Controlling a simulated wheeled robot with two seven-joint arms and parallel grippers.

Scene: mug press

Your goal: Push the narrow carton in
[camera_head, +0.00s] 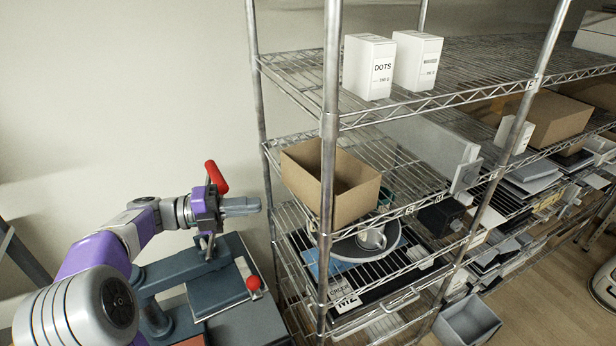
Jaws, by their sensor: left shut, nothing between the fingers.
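Two white upright cartons stand on the top wire shelf near its front edge: one marked DOTS (368,67) and a second white carton (417,60) just right of it. A slim white carton (514,134) stands upright on the middle shelf further right, beside a brown box. I cannot tell for certain which is the narrow carton. My left gripper (257,204) is shut and empty, pointing right, left of the rack's post and lower than the top shelf. It touches none of the cartons. My right gripper is out of view.
An open brown cardboard box (340,205) sits on the middle shelf. A grey press with a red handle (216,177) and a red knob (253,283) stands by my left arm. A mug (371,239) stands lower in the rack. The front metal post (330,120) is an obstacle.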

